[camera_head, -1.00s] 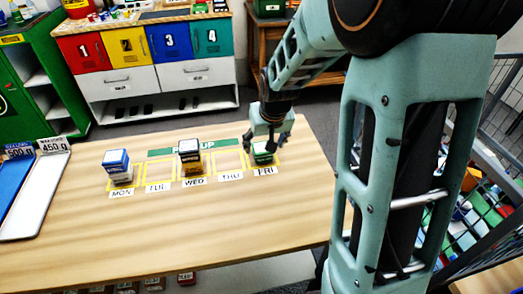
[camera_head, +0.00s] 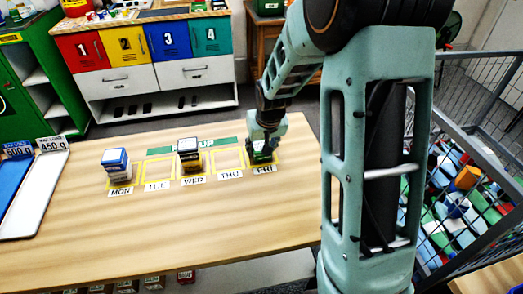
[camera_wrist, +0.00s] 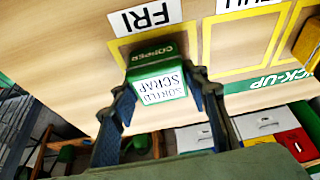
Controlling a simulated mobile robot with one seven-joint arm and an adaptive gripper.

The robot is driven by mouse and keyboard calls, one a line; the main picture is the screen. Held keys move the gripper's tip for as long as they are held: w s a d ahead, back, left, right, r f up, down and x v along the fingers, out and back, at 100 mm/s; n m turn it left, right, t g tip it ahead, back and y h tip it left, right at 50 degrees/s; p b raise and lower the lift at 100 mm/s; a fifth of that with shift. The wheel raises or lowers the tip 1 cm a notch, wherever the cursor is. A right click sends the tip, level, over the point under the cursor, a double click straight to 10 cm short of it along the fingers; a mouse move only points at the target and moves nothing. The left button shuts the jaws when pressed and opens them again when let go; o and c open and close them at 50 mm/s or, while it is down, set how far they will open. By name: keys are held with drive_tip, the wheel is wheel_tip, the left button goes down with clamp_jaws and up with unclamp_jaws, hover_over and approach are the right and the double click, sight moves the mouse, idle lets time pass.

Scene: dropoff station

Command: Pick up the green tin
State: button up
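The green tin (camera_head: 262,157) is in the FRI square at the right end of the table's pick-up row. In the wrist view the green tin (camera_wrist: 160,72) shows a white "SORTED SCRAP" label on top and "COPPER" on its side. My gripper (camera_head: 263,148) is down over it, with one finger on each side. In the wrist view the fingertips of my gripper (camera_wrist: 160,80) sit against both sides of the tin. The tin's underside is hidden, so I cannot tell whether it touches the table.
A blue-topped tin (camera_head: 116,165) stands at MON and a dark-topped yellow one (camera_head: 189,155) at WED. TUE and THU are empty. A white tray (camera_head: 38,190) and a blue tray (camera_head: 12,185) lie at left. A wire bin (camera_head: 470,150) is at right.

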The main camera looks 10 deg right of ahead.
drive_tip(key=c, duration=0.6)
drive_tip(key=shift+r, duration=0.1)
drive_tip(key=shift+c, duration=0.2)
